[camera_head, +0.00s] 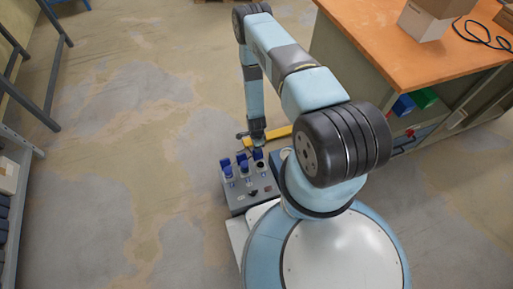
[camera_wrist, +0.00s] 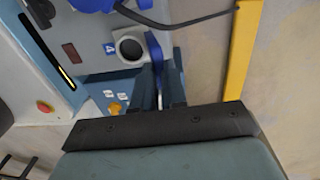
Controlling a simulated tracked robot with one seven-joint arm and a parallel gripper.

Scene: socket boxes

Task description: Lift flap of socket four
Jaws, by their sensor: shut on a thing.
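The grey socket box (camera_head: 238,200) stands on the floor with several blue flaps on its top. In the wrist view, socket four (camera_wrist: 130,47) has a round grey rim and a dark opening, beside a blue label with a 4 (camera_wrist: 109,48). Its blue flap (camera_wrist: 153,46) stands up at the right side of the rim, so the opening is uncovered. My gripper (camera_wrist: 164,72) is shut on the flap's edge, with its fingers beside the socket. In the head view, my gripper (camera_head: 258,144) is at the far right corner of the box, where the arm partly hides the contact.
A yellow bar (camera_wrist: 242,50) runs along the right. An orange-topped workbench (camera_head: 370,40) stands at the right, and shelving (camera_head: 14,170) at the left. The floor left of the box is clear.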

